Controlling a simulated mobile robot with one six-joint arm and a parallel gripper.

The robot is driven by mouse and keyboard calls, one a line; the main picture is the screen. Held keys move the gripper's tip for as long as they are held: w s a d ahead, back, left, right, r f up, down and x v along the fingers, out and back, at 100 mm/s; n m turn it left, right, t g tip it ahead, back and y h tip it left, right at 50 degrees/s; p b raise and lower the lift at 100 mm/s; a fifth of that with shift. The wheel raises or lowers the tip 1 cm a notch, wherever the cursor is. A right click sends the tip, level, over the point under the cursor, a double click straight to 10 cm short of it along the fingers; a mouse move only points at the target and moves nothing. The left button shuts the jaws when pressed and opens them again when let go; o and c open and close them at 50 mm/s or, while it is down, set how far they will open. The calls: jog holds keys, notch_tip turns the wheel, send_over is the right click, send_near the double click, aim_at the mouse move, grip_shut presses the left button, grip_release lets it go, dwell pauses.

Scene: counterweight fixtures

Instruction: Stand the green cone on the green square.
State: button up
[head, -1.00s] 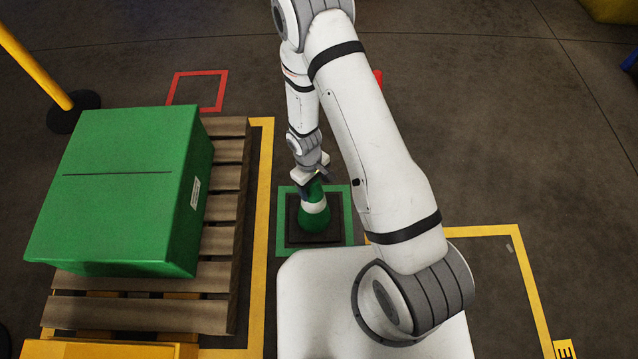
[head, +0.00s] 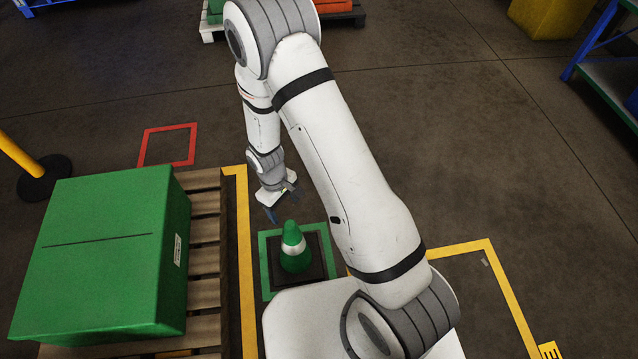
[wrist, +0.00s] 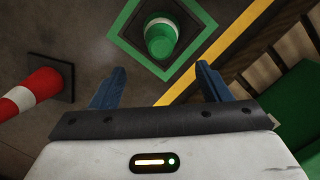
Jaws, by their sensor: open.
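The green cone (head: 294,256) with a white band stands upright on its dark square base inside the green square (head: 264,272) outlined on the floor. The wrist view also shows the cone (wrist: 161,40) from above, with the green square (wrist: 118,27) around its base. My gripper (head: 281,203) is above and beyond the cone in the head view, clear of it. In the wrist view its two blue fingers (wrist: 158,82) are spread apart with nothing between them.
A green box (head: 95,255) sits on a wooden pallet (head: 205,230) at the left, beside a yellow floor line (head: 245,250). A red square outline (head: 168,146) lies behind. The wrist view shows a red and white cone (wrist: 35,92). A yellow post (head: 20,157) stands far left.

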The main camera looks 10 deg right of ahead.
jog(key=s+d+r+m+t, duration=0.15)
jog(key=d+r, duration=0.25)
jog(key=r, duration=0.6)
jog(key=d+r+m, duration=0.3)
jog(key=r, duration=0.6)
jog(key=s+d+r+m, duration=0.2)
jog(key=s+d+r, duration=0.2)
jog(key=s+r, duration=0.1)
jog(key=s+d+r+m+t+y, duration=0.1)
jog(key=s+d+r+m, duration=0.1)
jog(key=s+r, duration=0.4)
notch_tip(320, 180, up, 2)
jog(key=shift+s+d+r, duration=0.15)
jog(key=shift+s+d, duration=0.05)
jog(key=shift+d, duration=0.7)
